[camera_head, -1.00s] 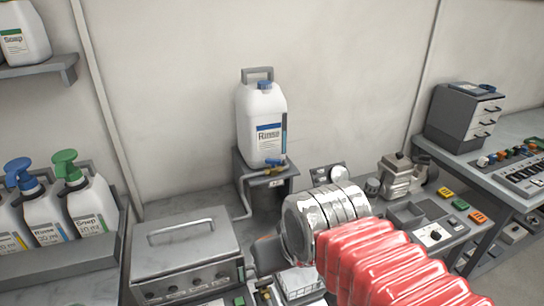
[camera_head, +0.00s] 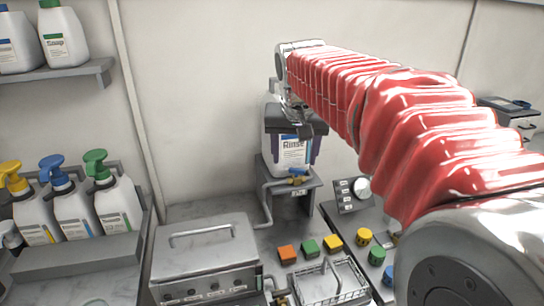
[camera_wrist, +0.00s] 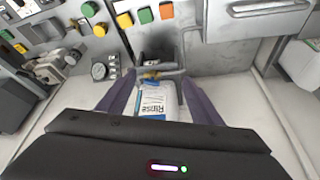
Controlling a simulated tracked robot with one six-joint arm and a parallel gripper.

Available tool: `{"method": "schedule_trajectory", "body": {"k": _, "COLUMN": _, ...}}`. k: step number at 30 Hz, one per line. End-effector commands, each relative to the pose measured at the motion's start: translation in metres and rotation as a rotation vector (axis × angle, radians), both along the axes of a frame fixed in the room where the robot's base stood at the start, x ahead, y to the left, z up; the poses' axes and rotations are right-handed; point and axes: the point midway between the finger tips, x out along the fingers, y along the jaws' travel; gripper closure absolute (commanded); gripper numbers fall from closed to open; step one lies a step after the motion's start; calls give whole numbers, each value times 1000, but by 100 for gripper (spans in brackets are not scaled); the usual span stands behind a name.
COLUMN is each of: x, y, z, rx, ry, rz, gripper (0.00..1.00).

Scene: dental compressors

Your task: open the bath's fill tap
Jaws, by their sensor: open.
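A small brass tap with a blue handle (camera_head: 298,173) sits on the grey stand (camera_head: 312,198) below the white Rinse canister (camera_head: 291,157). The tap also shows in the wrist view (camera_wrist: 151,76). A pipe runs from the stand down toward the grey lidded bath (camera_head: 205,248). My gripper (camera_head: 291,160) is open and empty, in front of the canister. In the wrist view its two purple fingers (camera_wrist: 158,80) stand to either side of the canister, with the tap between and just beyond their tips. I cannot tell whether the fingers touch the canister.
Pump bottles (camera_head: 70,205) stand in a rack at the left, below a shelf (camera_head: 60,80) with more bottles. Orange, green and yellow blocks (camera_head: 310,247), a wire basket (camera_head: 330,285) and a dial panel (camera_head: 352,194) lie on the bench. Wall space left of the canister is clear.

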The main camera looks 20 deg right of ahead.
Motion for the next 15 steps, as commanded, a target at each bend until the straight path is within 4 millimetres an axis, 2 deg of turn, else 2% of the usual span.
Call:
{"method": "schedule_trajectory", "body": {"k": 3, "x": 32, "y": -11, "z": 0, "rx": 0, "ry": 9, "rz": -44, "gripper": 41}}
{"method": "schedule_trajectory", "body": {"k": 9, "x": 77, "y": -29, "z": -2, "rx": 1, "ry": 19, "rz": -117, "gripper": 41}}
{"method": "schedule_trajectory", "body": {"k": 15, "x": 100, "y": -39, "z": -5, "rx": 0, "ry": 21, "rz": -158, "gripper": 41}}
